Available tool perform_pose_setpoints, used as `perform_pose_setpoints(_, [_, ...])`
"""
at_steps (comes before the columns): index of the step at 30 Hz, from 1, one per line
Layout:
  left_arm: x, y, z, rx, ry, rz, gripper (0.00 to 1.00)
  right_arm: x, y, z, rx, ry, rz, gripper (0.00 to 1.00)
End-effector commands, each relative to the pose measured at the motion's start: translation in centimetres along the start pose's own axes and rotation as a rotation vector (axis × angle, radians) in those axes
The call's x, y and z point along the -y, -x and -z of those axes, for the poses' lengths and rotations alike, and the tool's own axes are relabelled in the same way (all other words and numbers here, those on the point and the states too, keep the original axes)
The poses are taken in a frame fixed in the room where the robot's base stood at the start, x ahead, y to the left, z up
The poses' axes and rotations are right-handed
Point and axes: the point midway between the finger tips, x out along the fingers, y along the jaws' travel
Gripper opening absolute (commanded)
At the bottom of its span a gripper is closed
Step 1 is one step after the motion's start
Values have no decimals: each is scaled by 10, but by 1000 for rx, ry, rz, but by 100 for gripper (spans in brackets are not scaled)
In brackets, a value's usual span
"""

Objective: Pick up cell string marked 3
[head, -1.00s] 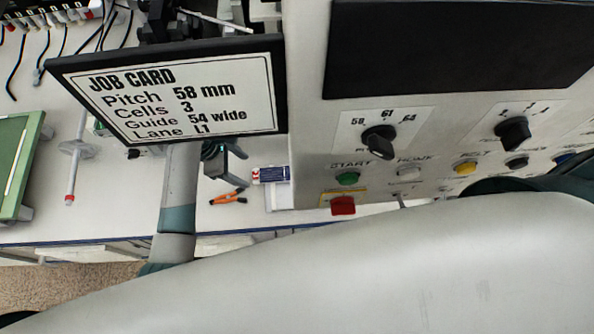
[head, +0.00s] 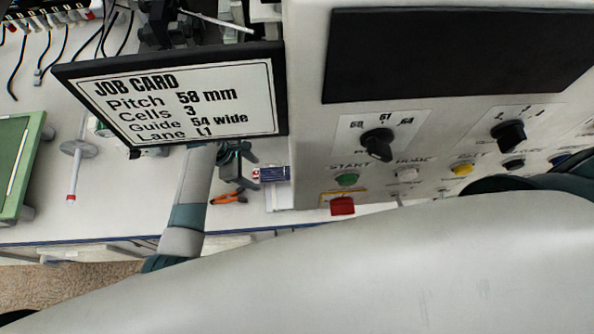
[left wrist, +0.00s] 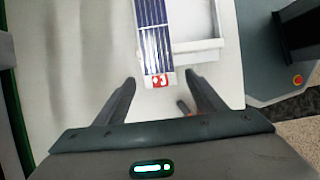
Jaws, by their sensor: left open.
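A blue cell string (head: 275,174) with pale lines and a red end tag lies at the edge of a white tray (head: 281,197), beside the control panel. The left wrist view shows the string (left wrist: 153,38) running up and away, its red tag nearest me; the tag's mark is too small to read surely. My left gripper (head: 252,168) is open and empty at the string's tagged end. In the left wrist view its fingertips (left wrist: 160,80) stand on either side of the tag, apart from it. The job card hides part of my left arm. My right gripper is not in view.
Orange-handled pliers (head: 229,197) lie just below my left gripper. A job card (head: 180,100) stands over my left arm. The control panel (head: 440,170) with knobs and buttons fills the right. A green-framed tray (head: 32,150) and a rod (head: 76,165) are at left.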

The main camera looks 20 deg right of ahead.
Motion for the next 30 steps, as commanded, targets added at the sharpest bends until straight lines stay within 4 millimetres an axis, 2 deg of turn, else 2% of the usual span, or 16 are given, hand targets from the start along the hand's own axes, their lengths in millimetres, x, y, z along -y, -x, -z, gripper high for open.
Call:
perform_pose_setpoints(11, [0,0,0,0,0,0,64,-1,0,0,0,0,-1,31])
perform_pose_setpoints(15, [0,0,0,0,0,1,31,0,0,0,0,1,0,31])
perform_pose_setpoints(17, [0,0,0,0,0,1,19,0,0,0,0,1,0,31])
perform_pose_setpoints(30, [0,5,-2,0,0,1,19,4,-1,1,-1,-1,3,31])
